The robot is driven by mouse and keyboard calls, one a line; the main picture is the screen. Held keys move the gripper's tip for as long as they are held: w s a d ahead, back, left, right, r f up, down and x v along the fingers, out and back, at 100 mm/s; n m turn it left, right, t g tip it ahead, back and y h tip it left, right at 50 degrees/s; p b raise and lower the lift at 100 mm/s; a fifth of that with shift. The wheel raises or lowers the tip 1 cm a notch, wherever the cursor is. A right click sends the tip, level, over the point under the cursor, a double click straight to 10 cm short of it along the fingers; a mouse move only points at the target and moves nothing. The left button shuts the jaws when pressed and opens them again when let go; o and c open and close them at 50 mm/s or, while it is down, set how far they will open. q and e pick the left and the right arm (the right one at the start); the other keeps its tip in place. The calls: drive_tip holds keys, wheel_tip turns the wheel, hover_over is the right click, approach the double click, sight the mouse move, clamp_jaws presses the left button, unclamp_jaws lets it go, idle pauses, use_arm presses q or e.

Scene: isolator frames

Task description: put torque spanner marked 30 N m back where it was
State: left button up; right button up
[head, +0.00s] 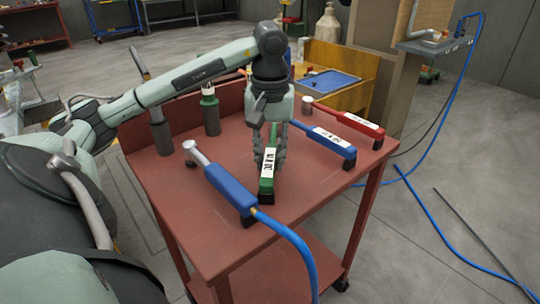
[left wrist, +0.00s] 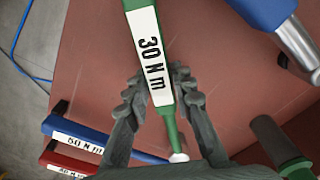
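The torque spanner marked 30 N m has a green handle and a white label (left wrist: 151,58). In the head view its handle (head: 267,184) points to the front of the red cart top. My left gripper (head: 270,155) comes down over it from above. In the left wrist view the fingertips of the left gripper (left wrist: 158,75) lie close against both sides of the handle, and it looks shut on it. I cannot tell whether the spanner touches the cart top. My right gripper is not in view.
On the red cart (head: 180,185) lie a blue spanner (head: 328,142) marked 50 N m, a red spanner (head: 350,121) and a blue tool (head: 228,188) with a hose (head: 300,250). A wooden bench with a blue tray (head: 328,82) is beyond.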

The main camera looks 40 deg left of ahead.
use_arm(q)
drive_tip(key=o, duration=0.4)
drive_tip(key=shift+c, duration=0.2)
drive_tip(key=shift+r, duration=0.1)
drive_tip(key=shift+r, duration=0.25)
wheel_tip(320, 180, up, 3)
drive_tip(key=shift+f, duration=0.2)
wheel_tip(320, 180, up, 5)
drive_tip(key=shift+s+d+f+p, duration=0.1)
drive_tip(key=shift+p, duration=0.6)
drive_tip(key=shift+r, duration=0.35)
drive_tip(key=shift+s+r, duration=0.1)
drive_tip(key=shift+r, duration=1.55)
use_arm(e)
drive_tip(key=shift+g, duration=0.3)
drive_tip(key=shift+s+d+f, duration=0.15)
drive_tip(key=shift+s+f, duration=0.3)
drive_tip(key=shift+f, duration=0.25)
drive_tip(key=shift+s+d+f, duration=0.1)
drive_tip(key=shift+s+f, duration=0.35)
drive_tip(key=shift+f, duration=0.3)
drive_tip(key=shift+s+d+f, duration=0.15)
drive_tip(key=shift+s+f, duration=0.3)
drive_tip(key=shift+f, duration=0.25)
